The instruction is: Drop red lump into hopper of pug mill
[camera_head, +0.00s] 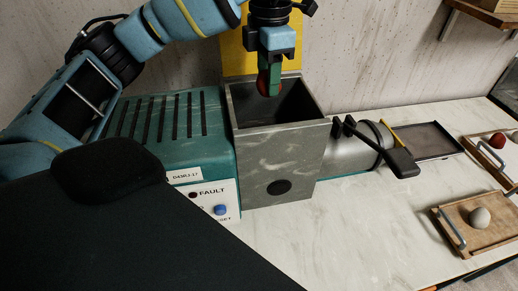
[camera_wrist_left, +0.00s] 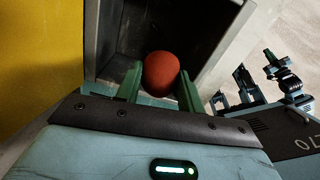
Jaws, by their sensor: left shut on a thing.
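My left gripper (camera_head: 268,88) points down over the open top of the grey hopper (camera_head: 280,155) of the pug mill. My right gripper does not show clearly in either view.
The mill's green slotted housing (camera_head: 165,120) is left of the hopper; its metal barrel (camera_head: 350,147) and black lever (camera_head: 400,160) are right. A yellow panel (camera_head: 232,55) stands behind. Wooden trays hold a pale ball (camera_head: 480,217) and another red ball (camera_head: 497,141).

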